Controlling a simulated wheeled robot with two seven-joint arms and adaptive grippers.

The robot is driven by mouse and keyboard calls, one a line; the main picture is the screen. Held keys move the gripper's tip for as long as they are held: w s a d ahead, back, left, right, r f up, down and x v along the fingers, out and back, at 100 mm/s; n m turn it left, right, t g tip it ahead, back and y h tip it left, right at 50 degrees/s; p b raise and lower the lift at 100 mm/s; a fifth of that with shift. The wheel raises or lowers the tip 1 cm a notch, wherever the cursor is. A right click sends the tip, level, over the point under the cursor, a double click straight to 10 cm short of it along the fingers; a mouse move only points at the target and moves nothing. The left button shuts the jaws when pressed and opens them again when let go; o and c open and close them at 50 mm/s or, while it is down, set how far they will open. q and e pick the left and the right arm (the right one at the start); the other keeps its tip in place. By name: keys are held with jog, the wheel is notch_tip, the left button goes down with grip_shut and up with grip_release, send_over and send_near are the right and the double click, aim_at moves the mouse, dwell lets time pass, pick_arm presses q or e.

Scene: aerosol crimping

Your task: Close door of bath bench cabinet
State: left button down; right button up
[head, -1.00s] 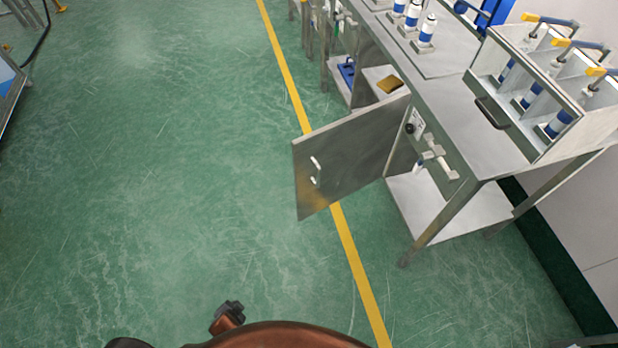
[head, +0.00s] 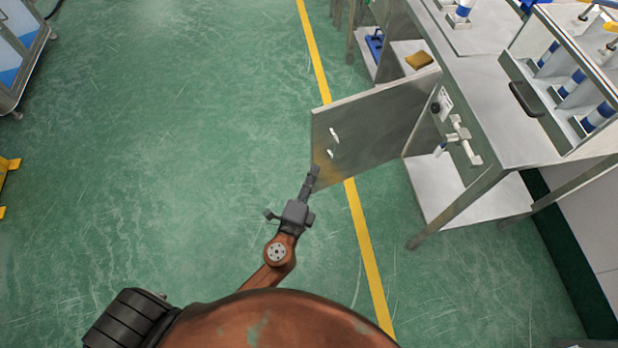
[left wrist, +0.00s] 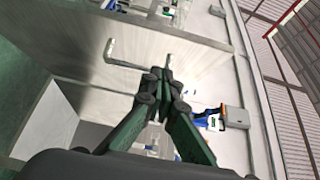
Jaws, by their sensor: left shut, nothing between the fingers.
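The cabinet door (head: 385,120) is a flat grey metal panel. It stands wide open, swung out from the steel bench (head: 500,110) across the yellow floor line. Its small handle (head: 333,143) is near the free edge, and it also shows as a bent bar in the left wrist view (left wrist: 125,64). My left gripper (head: 313,172) is shut and empty at the lower free corner of the door. In the left wrist view the closed fingertips (left wrist: 160,76) appear close to the handle; contact is unclear. My right gripper is out of view.
A yellow-brown block (head: 419,60) lies inside the open cabinet. A clamp fitting (head: 462,140) sticks out of the bench front beside the hinge side. Clear cases with blue-and-white cans stand on top. Green floor (head: 190,130) is free to the left.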

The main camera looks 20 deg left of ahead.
aim_at(318, 139)
pick_arm(q)
jog(key=w+a, duration=0.1)
jog(key=w, duration=0.1)
jog(key=w+a, duration=0.1)
jog(key=w, duration=0.2)
jog(key=w+a, duration=0.1)
jog(key=w, duration=0.1)
jog(key=shift+w+a+f+b, duration=0.1)
jog(key=shift+w+a+b, duration=0.05)
jog(key=shift+w+b, duration=0.15)
jog(key=shift+w+a, duration=0.1)
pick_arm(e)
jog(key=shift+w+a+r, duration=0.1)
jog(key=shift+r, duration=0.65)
